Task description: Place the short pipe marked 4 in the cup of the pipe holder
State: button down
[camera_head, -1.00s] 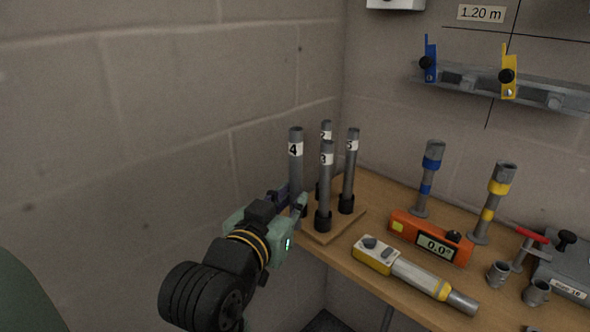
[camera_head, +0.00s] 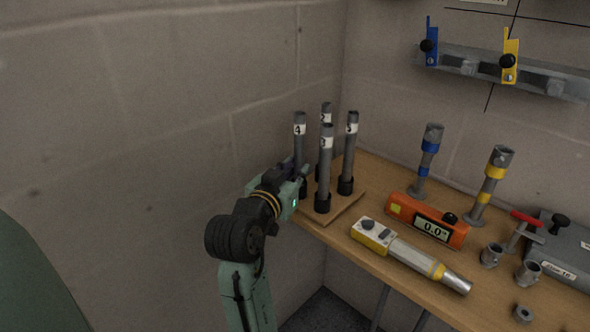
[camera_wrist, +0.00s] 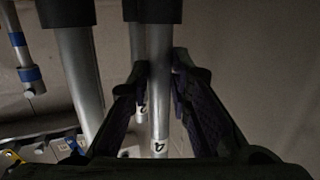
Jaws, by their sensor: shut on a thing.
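The short grey pipe marked 4 (camera_head: 300,148) stands upright at the left of a group of labelled pipes on a wooden base with black cups (camera_head: 338,218). My gripper (camera_head: 297,174) is shut on its lower part. In the wrist view, which shows the pipes upside down, pipe 4 (camera_wrist: 160,95) lies between my two fingers (camera_wrist: 162,75). I cannot tell whether this base is the pipe holder.
Pipe 3 (camera_head: 325,165) and pipe 5 (camera_head: 349,150) stand close by, with another pipe (camera_head: 326,110) behind. An orange level (camera_head: 428,221), a yellow-grey tool (camera_head: 412,263) and blue-banded (camera_head: 427,165) and yellow-banded (camera_head: 492,185) posts occupy the bench to the right. The wall is close at left.

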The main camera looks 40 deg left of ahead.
jog(key=shift+f, duration=0.2)
jog(key=c, duration=1.5)
grip_release()
jog(key=shift+r, duration=0.1)
jog(key=shift+o, duration=0.2)
